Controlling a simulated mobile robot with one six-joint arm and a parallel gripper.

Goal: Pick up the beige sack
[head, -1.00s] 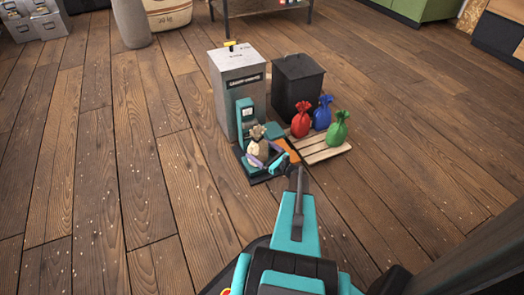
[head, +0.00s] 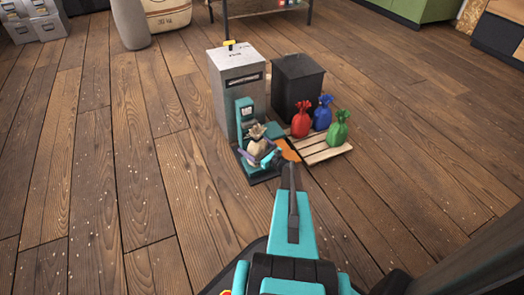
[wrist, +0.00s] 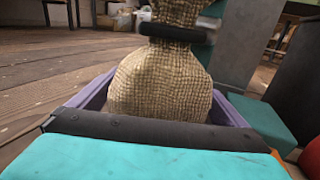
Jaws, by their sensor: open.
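The beige sack (head: 257,147) stands upright on the dark base of a teal weighing scale (head: 246,112). In the wrist view the woven sack (wrist: 160,88) fills the middle, with a dark band round its neck. My gripper (head: 258,156) is open low at the sack, its purple fingers on either side of the sack's lower body. The wrist view shows a finger of my gripper (wrist: 165,98) to the left and another to the right. I cannot tell whether they touch the sack.
A grey bin (head: 237,85) stands behind the scale, with a black bin (head: 298,88) beside it. A wooden pallet (head: 325,153) at the right holds a red sack (head: 301,121), a blue sack (head: 322,115) and a green sack (head: 338,131). The floor at left is clear.

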